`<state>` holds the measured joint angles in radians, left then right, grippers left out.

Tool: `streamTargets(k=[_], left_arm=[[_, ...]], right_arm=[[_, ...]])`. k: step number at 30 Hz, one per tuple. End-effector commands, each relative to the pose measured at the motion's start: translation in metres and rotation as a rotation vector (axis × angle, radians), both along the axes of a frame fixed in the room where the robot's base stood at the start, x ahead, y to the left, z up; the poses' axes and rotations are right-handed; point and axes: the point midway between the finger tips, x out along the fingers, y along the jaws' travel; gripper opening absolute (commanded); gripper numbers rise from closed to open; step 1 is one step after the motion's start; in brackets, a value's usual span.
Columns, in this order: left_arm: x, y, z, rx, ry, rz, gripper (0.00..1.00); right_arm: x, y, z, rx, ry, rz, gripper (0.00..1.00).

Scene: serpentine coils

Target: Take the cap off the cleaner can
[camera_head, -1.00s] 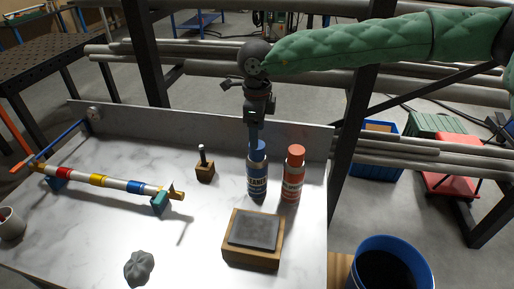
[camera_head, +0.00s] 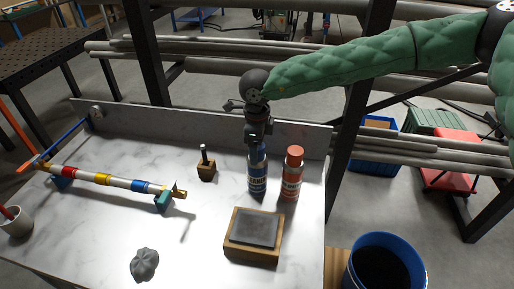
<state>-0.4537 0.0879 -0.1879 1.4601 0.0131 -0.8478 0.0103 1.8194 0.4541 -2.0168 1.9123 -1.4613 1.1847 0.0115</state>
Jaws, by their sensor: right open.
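The cleaner can (camera_head: 258,182) is blue with a pale lettered label and stands upright on the marble-topped bench. Its blue cap (camera_head: 259,154) shows only in part, because my right gripper hides the upper portion. My right gripper (camera_head: 258,145) points down from above at the can's top, with its fingers at the cap. It is open; whether the fingers touch the cap cannot be told. My left gripper is not in view.
A red can (camera_head: 291,178) stands close on the right of the cleaner can. A wooden block with a dark slab (camera_head: 255,229) lies in front. A small wooden stand (camera_head: 206,170) is to the left. The bench's back wall (camera_head: 180,126) runs behind.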

Motion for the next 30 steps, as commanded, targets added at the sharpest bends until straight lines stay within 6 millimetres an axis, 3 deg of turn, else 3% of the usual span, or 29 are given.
streamTargets(k=[6, 13, 23, 30], left_arm=[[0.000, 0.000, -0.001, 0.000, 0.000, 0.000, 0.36], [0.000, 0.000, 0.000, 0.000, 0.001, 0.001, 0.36], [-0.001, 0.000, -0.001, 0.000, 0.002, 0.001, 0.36], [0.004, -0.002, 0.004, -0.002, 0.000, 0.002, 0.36]], right_arm=[[0.000, 0.000, -0.001, 0.000, 0.000, 0.000, 0.67], [0.000, 0.000, 0.000, 0.000, 0.000, 0.000, 0.21], [0.000, 0.000, 0.002, 0.000, -0.001, -0.001, 0.21], [0.001, -0.001, 0.033, 0.002, -0.002, -0.002, 0.21]])
